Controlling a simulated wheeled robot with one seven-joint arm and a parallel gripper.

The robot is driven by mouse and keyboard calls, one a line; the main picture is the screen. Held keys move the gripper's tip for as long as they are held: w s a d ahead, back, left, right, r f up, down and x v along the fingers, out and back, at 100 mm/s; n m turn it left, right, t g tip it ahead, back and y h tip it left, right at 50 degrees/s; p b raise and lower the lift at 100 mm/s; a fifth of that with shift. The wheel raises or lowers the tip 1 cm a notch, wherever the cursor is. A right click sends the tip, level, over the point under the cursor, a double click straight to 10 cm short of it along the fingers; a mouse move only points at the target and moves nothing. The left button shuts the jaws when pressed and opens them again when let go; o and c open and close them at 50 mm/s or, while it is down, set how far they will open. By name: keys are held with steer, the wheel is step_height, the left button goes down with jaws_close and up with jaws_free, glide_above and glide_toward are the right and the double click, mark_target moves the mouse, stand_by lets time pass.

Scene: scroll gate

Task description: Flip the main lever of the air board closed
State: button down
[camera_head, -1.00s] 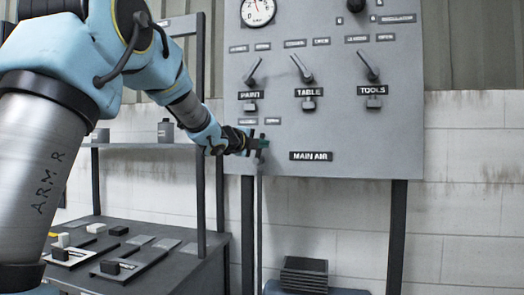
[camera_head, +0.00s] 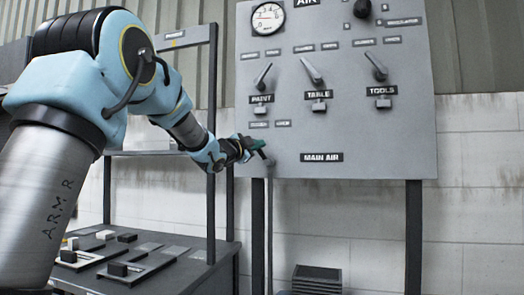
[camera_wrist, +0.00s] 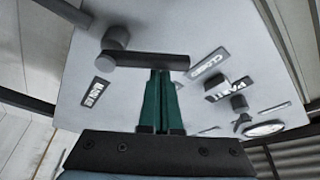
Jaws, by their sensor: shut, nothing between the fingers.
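The grey air board (camera_head: 370,150) stands upright on dark posts, with its MAIN AIR label (camera_head: 321,157) low down. My gripper (camera_head: 263,150) is at the board's lower left corner, its green fingers shut and empty. In the wrist view the main lever (camera_wrist: 150,60) is a dark bar with a round pivot (camera_wrist: 115,38) at its left end. My green fingertips (camera_wrist: 162,72) are at the bar near its free end; whether they touch it is unclear. A CLOSED label (camera_wrist: 208,65) lies just beyond that end. In the head view my gripper mostly hides the lever.
Three smaller levers labelled PAINT (camera_head: 261,98), TABLE (camera_head: 318,95) and TOOLS (camera_head: 379,90) sit above, under a gauge (camera_head: 268,18). A dark bench (camera_head: 205,268) with small parts stands at lower left. A dark crate (camera_head: 317,278) is below the board.

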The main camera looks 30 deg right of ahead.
steer(key=shift+w+a+n, duration=0.1)
steer(key=shift+n, duration=0.4)
